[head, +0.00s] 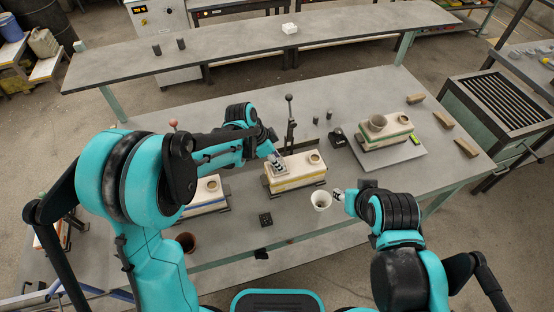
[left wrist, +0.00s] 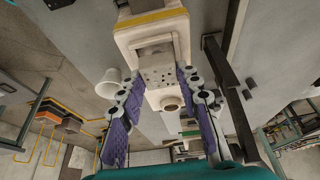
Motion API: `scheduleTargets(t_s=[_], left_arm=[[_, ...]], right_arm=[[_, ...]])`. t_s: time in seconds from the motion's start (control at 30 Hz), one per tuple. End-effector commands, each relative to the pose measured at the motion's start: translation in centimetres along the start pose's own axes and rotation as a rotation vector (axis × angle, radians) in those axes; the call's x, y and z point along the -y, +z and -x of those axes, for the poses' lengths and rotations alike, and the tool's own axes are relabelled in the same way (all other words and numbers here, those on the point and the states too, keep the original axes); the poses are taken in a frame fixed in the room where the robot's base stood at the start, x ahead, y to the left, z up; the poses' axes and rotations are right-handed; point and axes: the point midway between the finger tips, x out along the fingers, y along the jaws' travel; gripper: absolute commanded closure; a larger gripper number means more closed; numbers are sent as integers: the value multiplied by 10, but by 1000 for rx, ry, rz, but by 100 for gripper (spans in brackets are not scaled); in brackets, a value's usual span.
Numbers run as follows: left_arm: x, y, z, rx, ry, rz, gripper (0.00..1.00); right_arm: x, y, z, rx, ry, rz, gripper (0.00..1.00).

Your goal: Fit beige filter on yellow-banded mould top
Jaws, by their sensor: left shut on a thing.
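The yellow-banded mould (head: 297,181) stands on the table, with a round opening (head: 314,158) at its right end. In the left wrist view its yellow band (left wrist: 152,19) and a grey recess (left wrist: 155,50) in its top show. My left gripper (head: 278,164) is over the left part of the mould top. Its purple-padded fingers are shut on the beige filter (left wrist: 160,76), a square plate with several holes, next to the recess. Whether the filter touches the mould I cannot tell. My right gripper (head: 338,194) is beside a white cup (head: 321,200); its finger opening is unclear.
A blue-banded mould (head: 205,203) stands left, partly behind my left arm. A green-banded mould (head: 384,142) stands on a grey plate at right. A lever stand (head: 290,125) rises behind the yellow-banded mould. A small black block (head: 265,219) lies in front.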

Motion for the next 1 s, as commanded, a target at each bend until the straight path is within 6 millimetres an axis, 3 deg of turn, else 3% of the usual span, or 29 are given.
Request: scheduleTargets(t_s=[1.0], left_arm=[[0, 2, -5, 0, 0, 0, 82]], right_arm=[[0, 4, -6, 0, 0, 0, 60]])
